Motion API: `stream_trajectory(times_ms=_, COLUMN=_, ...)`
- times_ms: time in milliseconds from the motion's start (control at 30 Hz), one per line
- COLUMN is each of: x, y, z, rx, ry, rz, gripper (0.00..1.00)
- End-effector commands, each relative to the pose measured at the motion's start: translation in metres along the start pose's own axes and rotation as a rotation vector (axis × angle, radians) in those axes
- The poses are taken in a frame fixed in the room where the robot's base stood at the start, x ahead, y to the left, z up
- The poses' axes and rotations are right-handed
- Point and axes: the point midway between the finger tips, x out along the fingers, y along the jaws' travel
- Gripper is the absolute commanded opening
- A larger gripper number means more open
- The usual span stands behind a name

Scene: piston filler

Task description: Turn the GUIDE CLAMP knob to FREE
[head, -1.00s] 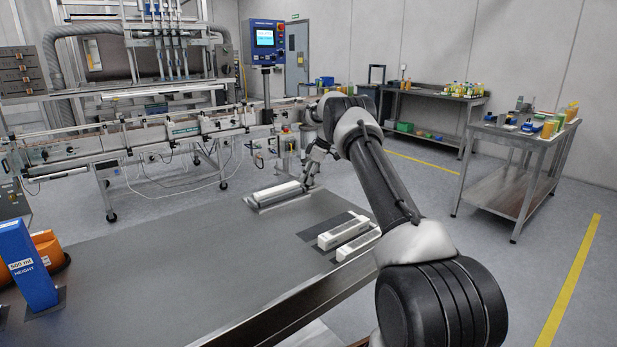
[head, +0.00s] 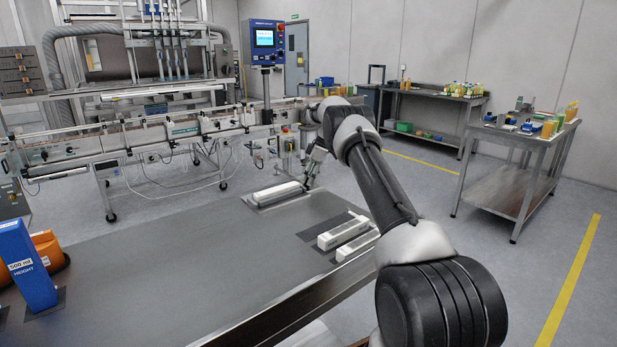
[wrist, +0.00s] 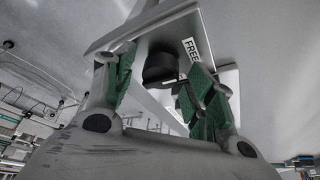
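In the wrist view a dark round knob (wrist: 158,68) sits on a pale plate (wrist: 125,37), beside a white label reading FREE (wrist: 190,49). A small white mark shows at the knob's lower right edge. My gripper (wrist: 162,72) has its green-padded fingers apart, one to the left of the knob and one to its right. The right pads look close to the knob; I cannot tell whether they touch it. In the head view my gripper (head: 309,178) is small and partly hidden behind my arm, and the knob cannot be made out.
A grey table (head: 170,260) fills the foreground, with long white blocks (head: 278,192) on it and a blue HEIGHT block (head: 25,265) at the left. The conveyor (head: 130,140) and a blue control panel (head: 264,42) stand behind. A side table (head: 520,140) is at the right.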

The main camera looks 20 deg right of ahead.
Motion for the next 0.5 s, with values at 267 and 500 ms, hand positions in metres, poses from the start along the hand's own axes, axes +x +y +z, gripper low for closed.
stream_trajectory(times_ms=267, x=-0.001, y=0.000, z=0.000, rx=0.000, ry=0.000, rz=0.000, gripper=0.56)
stream_trajectory(times_ms=500, x=-0.036, y=0.001, z=0.000, rx=0.001, ry=0.001, rz=0.004, gripper=0.56)
